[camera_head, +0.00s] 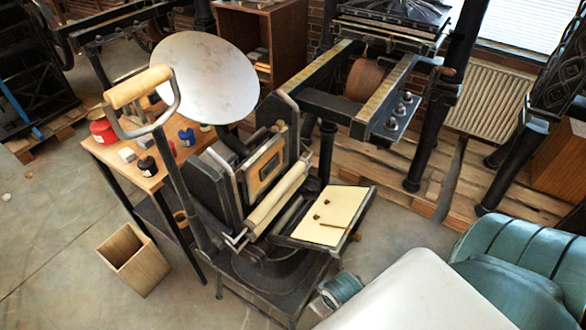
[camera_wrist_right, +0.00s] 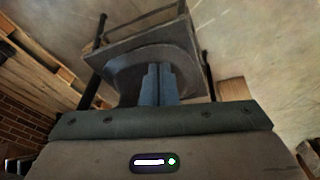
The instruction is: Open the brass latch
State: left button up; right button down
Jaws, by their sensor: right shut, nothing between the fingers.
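A black hand press stands at the middle of the head view, with a wood-and-metal frame (camera_head: 266,165) held upright in it. A small brass-coloured piece (camera_head: 281,125) sits at the frame's top edge; it may be the brass latch, but it is too small to tell its position. My right gripper (camera_wrist_right: 157,80) shows in the right wrist view, its two blue-grey fingers together and empty. My left gripper is not in view.
A pale roller (camera_head: 277,200) and a tilted cream board (camera_head: 333,215) are at the press's front. A long lever with a wooden handle (camera_head: 138,87) rises at its left. A table with ink pots (camera_head: 147,166) and a wooden bin (camera_head: 134,260) stand left.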

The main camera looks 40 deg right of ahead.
notch_tip(320, 180, up, 14)
jog(key=t+p, duration=0.1)
jog(key=p, duration=0.1)
jog(key=w+d+r+n+t+h, duration=0.1)
jog(key=w+d, duration=0.1)
jog(key=w+d+r+n+t+h, duration=0.1)
jog(key=w+d+t, duration=0.1)
jog(key=w+d, duration=0.1)
jog(key=w+d+r+n+t+h, duration=0.1)
jog(key=w+d+r, duration=0.1)
jog(key=w+d, duration=0.1)
jog(key=shift+d+n+h, duration=0.1)
jog(key=shift+n+h, duration=0.2)
jog(key=shift+h, duration=0.1)
jog(key=w+d+r+n+t+y, duration=0.3)
jog(key=w+r+n+t, duration=0.2)
jog(key=w+r+n, duration=0.45)
jog(key=w+d+r+n+t+y, duration=0.3)
jog(key=w+n+t, duration=0.35)
jog(key=n, duration=0.55)
jog(key=w+d+f+n+g+y, duration=0.1)
jog(key=w+d+n+g+y, duration=0.2)
jog(key=n, duration=1.3)
jog(key=d+g, duration=0.3)
jog(key=g, duration=0.2)
jog(key=shift+w+d+f+y, duration=0.3)
jog(key=shift+d+f, duration=0.05)
jog(key=shift+f, duration=0.05)
